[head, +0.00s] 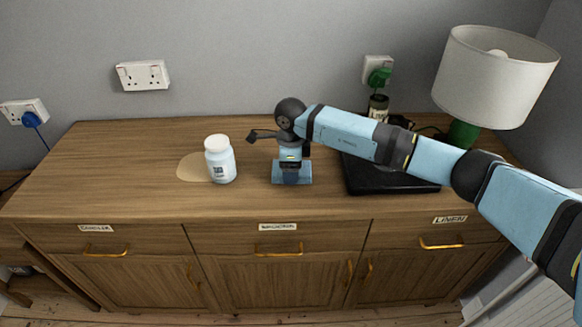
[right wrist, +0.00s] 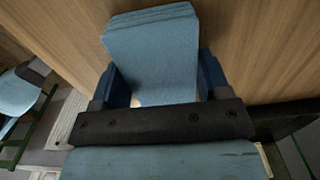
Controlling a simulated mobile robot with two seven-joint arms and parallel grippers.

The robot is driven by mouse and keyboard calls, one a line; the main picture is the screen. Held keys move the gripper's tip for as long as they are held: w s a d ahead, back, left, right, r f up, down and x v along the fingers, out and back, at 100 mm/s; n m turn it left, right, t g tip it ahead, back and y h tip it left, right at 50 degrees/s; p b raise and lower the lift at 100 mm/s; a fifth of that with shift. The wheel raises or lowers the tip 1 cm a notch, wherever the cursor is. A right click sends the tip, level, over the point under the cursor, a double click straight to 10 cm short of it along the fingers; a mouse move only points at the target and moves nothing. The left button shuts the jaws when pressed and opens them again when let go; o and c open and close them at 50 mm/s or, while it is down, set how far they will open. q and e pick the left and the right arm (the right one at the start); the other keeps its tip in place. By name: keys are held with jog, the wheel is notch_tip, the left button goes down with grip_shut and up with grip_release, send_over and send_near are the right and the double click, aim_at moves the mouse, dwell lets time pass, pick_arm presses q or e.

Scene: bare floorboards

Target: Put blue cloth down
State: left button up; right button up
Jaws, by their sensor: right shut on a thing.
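The blue cloth (head: 292,172) is a folded stack at the middle of the wooden sideboard top (head: 110,160). My right gripper (head: 291,178) points down over it and is shut on it. In the right wrist view the cloth (right wrist: 152,58) lies between the two fingers of the right gripper (right wrist: 165,85), with its folded layers at the far edge. The cloth looks low at the wooden surface; I cannot tell whether it rests fully on it. My left gripper is not in view.
A white bottle (head: 220,160) stands left of the cloth, beside a beige spill-like patch (head: 191,168). A black tray-like item (head: 385,180) lies to the right. A lamp (head: 495,75) and a dark jar (head: 377,107) stand behind. The left of the top is clear.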

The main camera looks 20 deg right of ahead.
jog(key=o, duration=0.9)
jog(key=shift+f, duration=0.1)
